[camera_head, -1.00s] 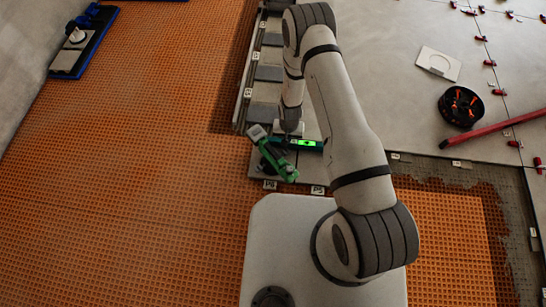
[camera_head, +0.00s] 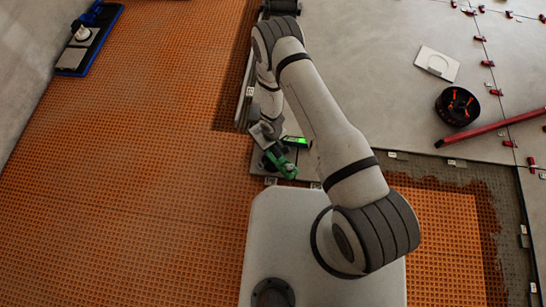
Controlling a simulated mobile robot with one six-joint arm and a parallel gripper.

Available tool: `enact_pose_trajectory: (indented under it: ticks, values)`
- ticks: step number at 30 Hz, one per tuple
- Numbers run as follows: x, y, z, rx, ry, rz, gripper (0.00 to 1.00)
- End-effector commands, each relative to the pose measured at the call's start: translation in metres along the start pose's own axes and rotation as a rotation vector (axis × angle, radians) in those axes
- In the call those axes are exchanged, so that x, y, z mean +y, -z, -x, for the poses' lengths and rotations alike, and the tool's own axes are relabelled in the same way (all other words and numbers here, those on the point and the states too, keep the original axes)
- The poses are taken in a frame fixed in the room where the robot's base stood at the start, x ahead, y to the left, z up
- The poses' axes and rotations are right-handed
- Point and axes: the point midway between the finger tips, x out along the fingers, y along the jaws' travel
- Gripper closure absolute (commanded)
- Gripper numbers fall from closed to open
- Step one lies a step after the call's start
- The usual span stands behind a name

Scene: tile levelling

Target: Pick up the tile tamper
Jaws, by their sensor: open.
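The tile tamper, as I take it, is the green and black tool (camera_head: 283,165) in the head view, by the front end of the row of grey tiles. It looks slanted, and its upper left end is partly covered by my wrist. My gripper (camera_head: 267,135) is open and close over that upper end. I cannot tell whether its fingers touch the tool or stand around it.
A level with a lit green display (camera_head: 296,141) lies right beside the tool. My arm hides part of the tiles. At right lie a black round reel (camera_head: 457,105), a red bar (camera_head: 490,128) and a white plate (camera_head: 437,64). A blue-edged tray (camera_head: 88,42) stands far left.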

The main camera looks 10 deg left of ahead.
Motion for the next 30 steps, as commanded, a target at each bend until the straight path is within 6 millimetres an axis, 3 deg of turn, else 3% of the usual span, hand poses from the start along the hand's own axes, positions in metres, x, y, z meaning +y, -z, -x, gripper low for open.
enact_pose_trajectory:
  ticks: [19,30]
  values:
    - [0.004,-0.003,-0.05,0.0,0.0,-0.003,0.53]
    - [0.004,-0.003,-0.05,0.0,0.0,-0.003,0.53]
